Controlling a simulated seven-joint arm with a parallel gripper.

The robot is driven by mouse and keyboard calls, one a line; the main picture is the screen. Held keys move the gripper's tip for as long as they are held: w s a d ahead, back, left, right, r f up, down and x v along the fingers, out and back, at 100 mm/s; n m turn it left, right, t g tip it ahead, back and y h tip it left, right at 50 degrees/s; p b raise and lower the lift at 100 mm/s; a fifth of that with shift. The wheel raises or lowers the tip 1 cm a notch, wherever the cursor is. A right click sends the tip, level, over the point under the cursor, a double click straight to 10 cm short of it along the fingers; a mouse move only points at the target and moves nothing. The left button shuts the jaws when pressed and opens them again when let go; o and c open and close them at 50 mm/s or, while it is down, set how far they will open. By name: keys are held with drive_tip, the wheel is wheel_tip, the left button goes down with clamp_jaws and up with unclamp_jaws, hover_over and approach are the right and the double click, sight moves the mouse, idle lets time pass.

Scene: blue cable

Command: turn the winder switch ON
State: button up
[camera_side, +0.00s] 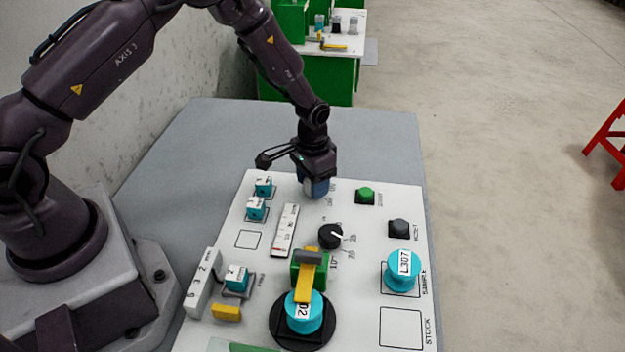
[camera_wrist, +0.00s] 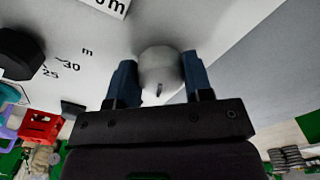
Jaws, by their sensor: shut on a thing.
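The winder switch shows in the wrist view as a round light-grey knob (camera_wrist: 160,66) with a short dark mark near its lower edge. My gripper (camera_wrist: 159,82) has its two blue fingers on either side of the knob and is shut on it. In the side view my gripper (camera_side: 315,188) points down onto the upper part of the white panel (camera_side: 290,190) and hides the knob. Small lettering beside it is too small to read surely.
A black dial (camera_side: 330,236) with numbers lies just below the gripper in the side view. A green button (camera_side: 365,196) and a dark button (camera_side: 399,228) sit to the right. A blue spool (camera_side: 402,278) and yellow-armed blue spool (camera_side: 304,325) stand nearer.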

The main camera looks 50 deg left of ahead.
drive_tip(key=shift+n, duration=0.6)
drive_tip(key=o, duration=0.9)
wheel_tip(320, 180, up, 13)
drive_tip(key=shift+s, duration=0.1)
